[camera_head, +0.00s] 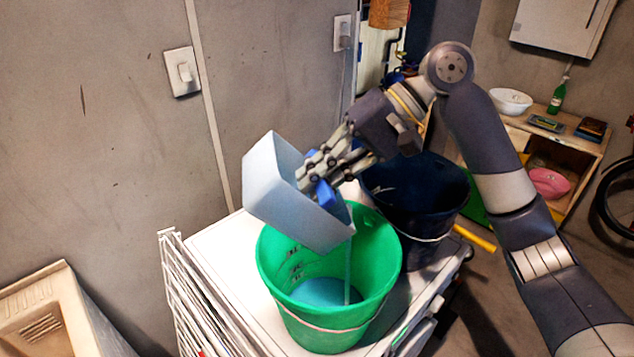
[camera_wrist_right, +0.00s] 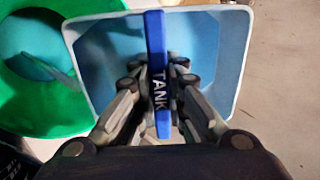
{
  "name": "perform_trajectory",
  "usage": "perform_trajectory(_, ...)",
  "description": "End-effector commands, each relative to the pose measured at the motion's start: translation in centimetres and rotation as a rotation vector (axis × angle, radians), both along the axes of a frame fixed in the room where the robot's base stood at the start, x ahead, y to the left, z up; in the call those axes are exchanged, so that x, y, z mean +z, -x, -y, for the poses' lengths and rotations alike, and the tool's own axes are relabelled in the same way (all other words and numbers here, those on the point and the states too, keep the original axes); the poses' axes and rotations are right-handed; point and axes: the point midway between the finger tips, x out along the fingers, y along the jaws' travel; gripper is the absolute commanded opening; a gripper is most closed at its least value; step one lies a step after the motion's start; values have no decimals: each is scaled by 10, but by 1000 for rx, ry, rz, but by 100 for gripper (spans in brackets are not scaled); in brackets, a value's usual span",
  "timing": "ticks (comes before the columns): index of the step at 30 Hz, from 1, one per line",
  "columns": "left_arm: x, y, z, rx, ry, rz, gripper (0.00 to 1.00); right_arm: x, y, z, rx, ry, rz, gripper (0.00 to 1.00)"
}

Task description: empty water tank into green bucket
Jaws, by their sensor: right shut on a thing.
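The water tank (camera_head: 283,189) is a pale blue-grey open box with a blue handle bar; it is tilted over the green bucket (camera_head: 331,337). My right gripper (camera_head: 318,180) is shut on the blue handle. In the right wrist view, the handle (camera_wrist_right: 158,75) reads "TANK" and sits between the fingers. A thin stream runs from the tank's lower corner into the green bucket, and bluish water (camera_head: 325,291) lies at its bottom. The green bucket (camera_wrist_right: 30,110) also shows at the left of the wrist view. My left gripper is not in view.
The green bucket stands on a white appliance top (camera_head: 222,243) beside a dark blue bucket (camera_head: 440,208). A white wire rack (camera_head: 190,300) stands at the left side. A wall with a switch (camera_head: 182,72) is behind. A wooden shelf (camera_head: 572,142) is at the right.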

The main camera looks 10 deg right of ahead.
Motion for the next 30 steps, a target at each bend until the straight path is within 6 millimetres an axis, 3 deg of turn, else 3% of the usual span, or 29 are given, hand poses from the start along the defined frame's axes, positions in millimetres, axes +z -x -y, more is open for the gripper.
perform_trajectory(10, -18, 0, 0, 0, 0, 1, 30, 0, 0, 4, -1, -60, 1, 0)
perform_trajectory(30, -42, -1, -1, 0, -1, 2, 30, -1, -1, 33, -2, -419, -7, 0)
